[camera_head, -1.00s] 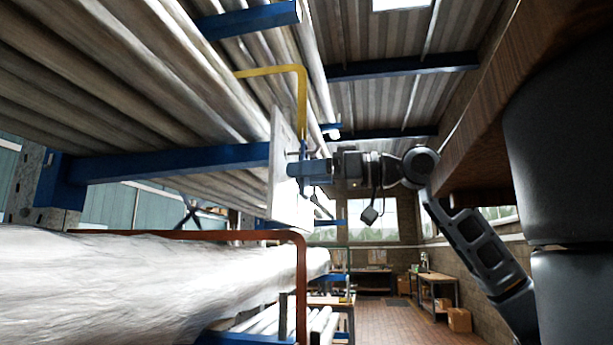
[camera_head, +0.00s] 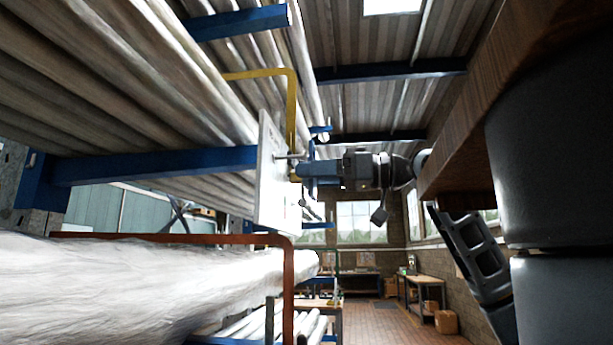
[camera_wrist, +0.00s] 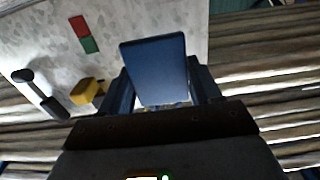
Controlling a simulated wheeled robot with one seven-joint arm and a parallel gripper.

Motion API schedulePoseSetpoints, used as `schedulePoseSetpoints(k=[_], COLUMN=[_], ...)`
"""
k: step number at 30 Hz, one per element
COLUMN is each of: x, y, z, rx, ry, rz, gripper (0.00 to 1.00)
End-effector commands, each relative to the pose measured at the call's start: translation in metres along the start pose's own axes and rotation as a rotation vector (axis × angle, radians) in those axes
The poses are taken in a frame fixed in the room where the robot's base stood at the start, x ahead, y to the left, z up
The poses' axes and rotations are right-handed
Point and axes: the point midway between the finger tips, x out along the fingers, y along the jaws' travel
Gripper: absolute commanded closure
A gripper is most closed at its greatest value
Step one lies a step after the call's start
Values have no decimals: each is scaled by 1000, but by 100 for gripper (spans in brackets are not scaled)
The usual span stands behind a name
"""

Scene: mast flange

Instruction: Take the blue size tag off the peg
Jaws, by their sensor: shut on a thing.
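The blue size tag (camera_wrist: 155,68) is a flat dark-blue plate between the fingers of my gripper (camera_wrist: 158,95) in the wrist view. My gripper is shut on it. In the head view, my gripper (camera_head: 302,171) is in front of the pale board (camera_head: 268,190), and the tag is hard to tell from the blue fingers. A grey peg (camera_head: 290,156) sticks out from the board. In the wrist view, a peg with dark ends (camera_wrist: 40,96) stands left of the tag, apart from it. Whether anything else touches the tag is unclear.
A yellow bent rod (camera_head: 291,105) runs down by the board. Red and green patches (camera_wrist: 84,35) and a yellow block (camera_wrist: 86,92) are on the board. Pipes on blue beams (camera_head: 150,165) lie left, above a wrapped roll (camera_head: 150,285) and a red bar (camera_head: 288,290).

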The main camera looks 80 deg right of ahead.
Motion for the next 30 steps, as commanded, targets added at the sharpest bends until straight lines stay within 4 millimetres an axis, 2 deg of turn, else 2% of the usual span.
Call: schedulePoseSetpoints(k=[30], x=[-51], y=[0], z=[0], rx=[0], ry=[0], rz=[0], gripper=[67])
